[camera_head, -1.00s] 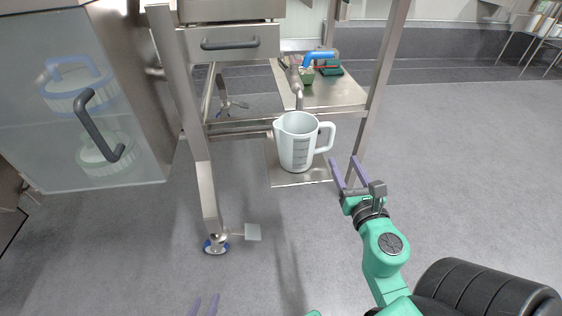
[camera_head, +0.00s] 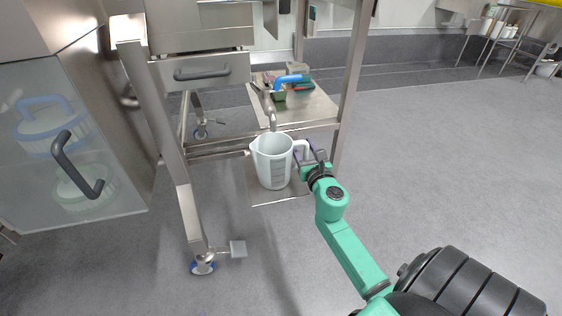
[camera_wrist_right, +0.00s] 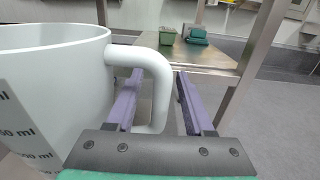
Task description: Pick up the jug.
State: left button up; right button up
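The jug (camera_head: 271,165) is a pale, upright measuring jug standing on a small metal plate (camera_head: 283,196) below a tap-like pipe. Its handle points right. In the right wrist view the jug's wall (camera_wrist_right: 60,80) with ml marks fills the left side. My right gripper (camera_head: 308,152) is at the handle. In the right wrist view the right gripper's purple fingers (camera_wrist_right: 158,95) are open on either side of the handle's upright bar, one inside the loop and one outside. A gap shows between the outer finger and the bar. My left gripper is not in view.
A metal frame with a drawer (camera_head: 203,70) and steel legs stands around the jug; one leg (camera_head: 345,90) rises just right of the right gripper. A shelf (camera_head: 310,106) behind holds a blue-handled item (camera_head: 288,78). A glass-fronted cabinet (camera_head: 60,140) is at left. Floor at right is clear.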

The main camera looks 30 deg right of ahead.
grip_shut()
dwell(0.8)
dwell(0.4)
